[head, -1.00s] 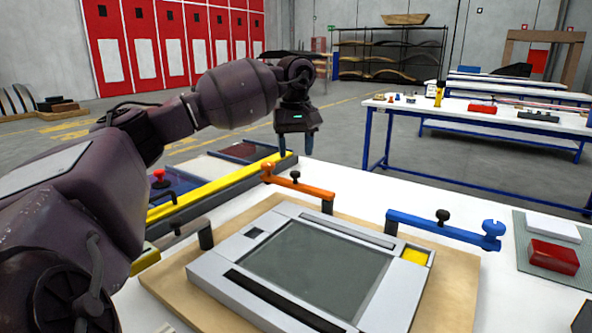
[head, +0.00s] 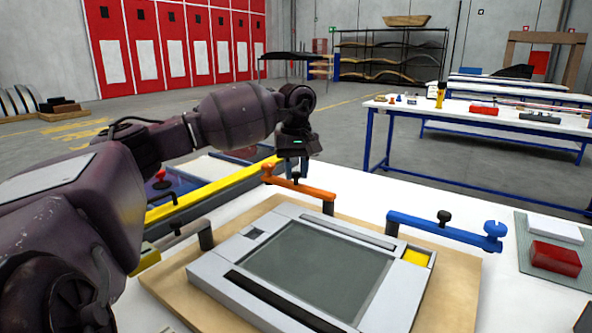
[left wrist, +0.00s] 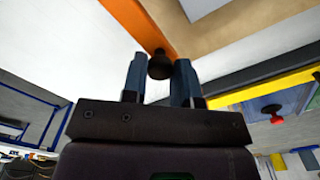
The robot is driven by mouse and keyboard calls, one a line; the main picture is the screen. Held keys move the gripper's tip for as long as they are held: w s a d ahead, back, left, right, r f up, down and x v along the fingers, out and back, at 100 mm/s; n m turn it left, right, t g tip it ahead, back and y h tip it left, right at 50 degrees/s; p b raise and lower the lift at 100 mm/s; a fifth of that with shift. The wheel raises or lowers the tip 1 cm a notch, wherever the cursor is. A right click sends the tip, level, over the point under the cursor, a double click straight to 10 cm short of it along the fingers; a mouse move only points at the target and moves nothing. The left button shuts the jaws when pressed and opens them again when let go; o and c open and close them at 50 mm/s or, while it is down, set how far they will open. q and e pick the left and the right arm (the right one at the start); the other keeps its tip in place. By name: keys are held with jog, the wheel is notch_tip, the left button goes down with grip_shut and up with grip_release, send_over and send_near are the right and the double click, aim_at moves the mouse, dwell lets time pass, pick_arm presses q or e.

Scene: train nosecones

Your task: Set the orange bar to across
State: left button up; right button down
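The orange bar (head: 314,190) runs slantwise from its left end to a dark post at its right end, at the back corner of the grey panel frame (head: 225,262). A small black knob (head: 296,177) stands on the bar. My left gripper (head: 297,172) points down at the bar, at the knob. In the left wrist view, the orange bar (left wrist: 142,22) comes from the top, and the black knob (left wrist: 160,66) lies between the two fingertips. The left fingers are apart with gaps beside the knob. My right gripper is not in view.
A blue bar (head: 432,228) with a black knob sits at the panel's right. A grey-brown bar (head: 187,231) is at its left. A yellow rail (head: 215,190) lies behind left. A red box (head: 555,258) lies on the right. White table shows around the board.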

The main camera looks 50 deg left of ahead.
pick_arm(q)
grip_shut()
